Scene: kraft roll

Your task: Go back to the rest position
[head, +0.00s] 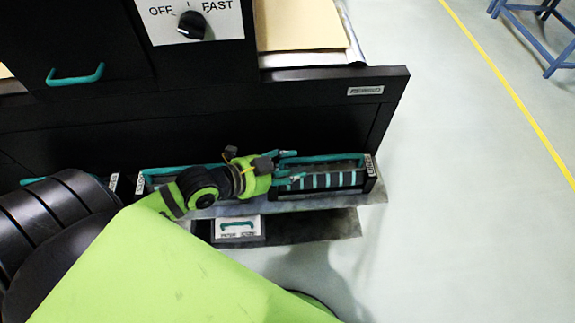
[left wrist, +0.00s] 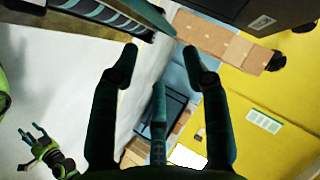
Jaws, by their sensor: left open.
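My left gripper (head: 291,168) is in front of the low black machine front in the head view, its teal fingers pointing right. It overlaps the long teal handle (head: 330,158) and the left end of a striped dark panel (head: 325,180); I cannot tell whether it touches them. In the left wrist view its fingers (left wrist: 160,68) are spread wide with nothing between them. My right gripper (left wrist: 34,134) shows small at the lower left of the left wrist view, its fingers apart and empty. It is not seen in the head view.
Above stands a black cabinet with an OFF/FAST knob (head: 193,25), a teal drawer handle (head: 76,76) and brown sheets (head: 300,25) on top. A small white panel (head: 237,228) sits below. Open pale floor lies right, with a yellow line (head: 515,92) and blue stand (head: 540,32).

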